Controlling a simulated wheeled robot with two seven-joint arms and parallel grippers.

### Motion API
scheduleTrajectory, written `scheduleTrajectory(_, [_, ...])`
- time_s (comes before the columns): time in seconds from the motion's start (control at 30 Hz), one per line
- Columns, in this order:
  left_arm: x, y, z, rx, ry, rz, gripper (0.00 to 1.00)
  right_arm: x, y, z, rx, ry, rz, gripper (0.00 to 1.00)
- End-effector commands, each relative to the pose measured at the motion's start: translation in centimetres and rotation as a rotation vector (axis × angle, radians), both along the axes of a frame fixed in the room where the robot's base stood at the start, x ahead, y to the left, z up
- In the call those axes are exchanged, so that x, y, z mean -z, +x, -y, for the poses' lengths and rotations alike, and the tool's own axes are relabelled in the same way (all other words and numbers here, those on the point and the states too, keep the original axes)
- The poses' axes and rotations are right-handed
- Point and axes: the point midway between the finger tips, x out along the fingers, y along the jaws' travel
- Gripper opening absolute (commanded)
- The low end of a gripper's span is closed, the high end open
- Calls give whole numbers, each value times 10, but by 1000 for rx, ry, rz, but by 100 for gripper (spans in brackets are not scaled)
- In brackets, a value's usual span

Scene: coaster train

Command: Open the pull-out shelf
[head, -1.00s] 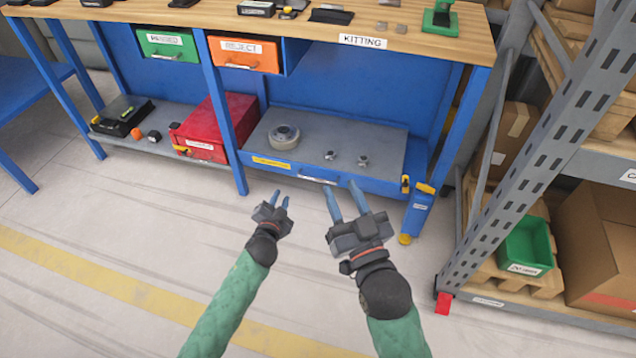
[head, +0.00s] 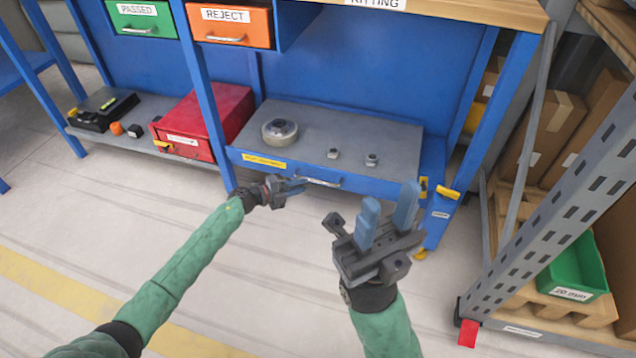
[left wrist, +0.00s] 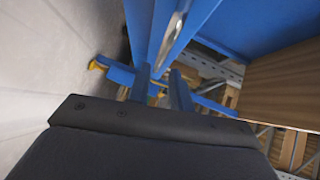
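The pull-out shelf (head: 385,140) sits low under the bench, with a grey top, a blue front and a silver bar handle (head: 322,182). It looks closed. My left gripper (head: 303,184) points right, at the left end of the handle. In the left wrist view its two fingers (left wrist: 161,86) are apart, and the silver handle (left wrist: 177,30) shows just ahead of them. I see no grip on it. My right gripper (head: 388,213) is open and empty in front of the shelf's right part, fingers pointing up. A round metal part (head: 280,131) and two small metal pieces lie on the shelf.
A red box (head: 205,120) stands left of the shelf, beyond a blue post. A blue holder with yellow parts (head: 438,212) is at the shelf's right corner. A grey rack (head: 560,215) with a green bin (head: 575,272) stands right. The floor in front is clear.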

Motion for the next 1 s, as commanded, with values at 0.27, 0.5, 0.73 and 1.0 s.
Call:
scheduleTrajectory(0.27, [6, 17, 35, -1, -4, 1, 22, 15, 1, -3, 7, -22, -9, 36])
scheduleTrajectory(0.5, [10, 29, 59, -2, -4, 0, 22, 24, 2, -5, 12, -38, -16, 36])
scheduleTrajectory(0.73, [9, 32, 65, -2, -3, 0, 22, 25, 2, -6, 14, -43, -17, 36])
scheduleTrajectory(1.0, [10, 31, 65, -3, -3, 0, 4, 26, 2, -6, 15, -44, -19, 36])
